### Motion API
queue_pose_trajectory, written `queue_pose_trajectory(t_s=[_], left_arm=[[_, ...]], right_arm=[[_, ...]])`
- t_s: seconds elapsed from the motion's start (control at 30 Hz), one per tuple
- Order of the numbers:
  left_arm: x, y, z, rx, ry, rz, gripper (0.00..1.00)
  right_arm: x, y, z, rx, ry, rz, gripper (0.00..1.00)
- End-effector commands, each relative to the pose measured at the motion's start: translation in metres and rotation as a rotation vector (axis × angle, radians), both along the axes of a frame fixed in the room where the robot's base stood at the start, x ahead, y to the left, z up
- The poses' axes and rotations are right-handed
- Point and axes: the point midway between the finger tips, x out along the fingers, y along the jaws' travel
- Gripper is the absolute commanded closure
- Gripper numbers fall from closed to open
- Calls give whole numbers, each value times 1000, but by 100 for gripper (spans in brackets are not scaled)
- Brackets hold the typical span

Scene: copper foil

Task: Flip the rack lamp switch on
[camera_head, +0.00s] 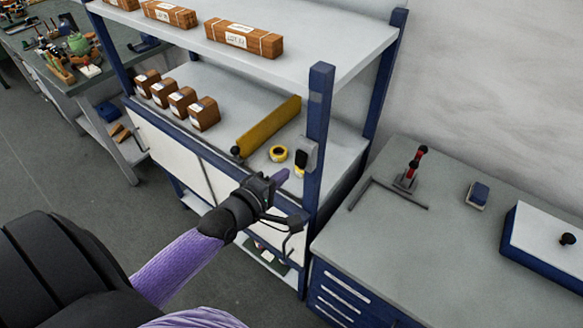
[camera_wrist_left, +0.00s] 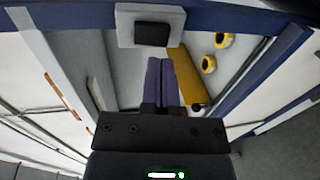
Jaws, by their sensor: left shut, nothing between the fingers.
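The rack lamp switch (camera_head: 307,153) is a small grey box with a black rocker, mounted on the blue front right post of the rack (camera_head: 319,120). In the left wrist view the switch (camera_wrist_left: 151,34) is at the top centre, just beyond the fingertips. My left gripper (camera_head: 281,176) is shut and empty, to the lower left of the switch in the head view. Its purple fingers (camera_wrist_left: 161,68) lie together in the wrist view and appear apart from the switch. Whether the rocker is on or off cannot be told. My right gripper is not in view.
A yellow bar (camera_head: 268,126) and yellow tape rolls (camera_head: 278,154) lie on the middle shelf behind the gripper. Several brown boxes (camera_head: 203,114) stand at its left. A grey-topped cabinet (camera_head: 455,235) stands to the right of the rack. The floor at left is clear.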

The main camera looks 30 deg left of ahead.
Motion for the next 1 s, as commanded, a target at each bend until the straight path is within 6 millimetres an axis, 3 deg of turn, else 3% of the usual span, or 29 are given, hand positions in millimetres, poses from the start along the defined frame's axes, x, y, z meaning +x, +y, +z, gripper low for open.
queue_pose_trajectory(t_s=[0.23,0.67,1.0], left_arm=[[33,-2,-7,1,-1,0,100],[37,-3,-9,1,-4,0,100],[48,-4,-27,-17,-253,-1,100]], right_arm=[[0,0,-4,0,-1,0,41],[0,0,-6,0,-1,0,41],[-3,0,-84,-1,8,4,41]])
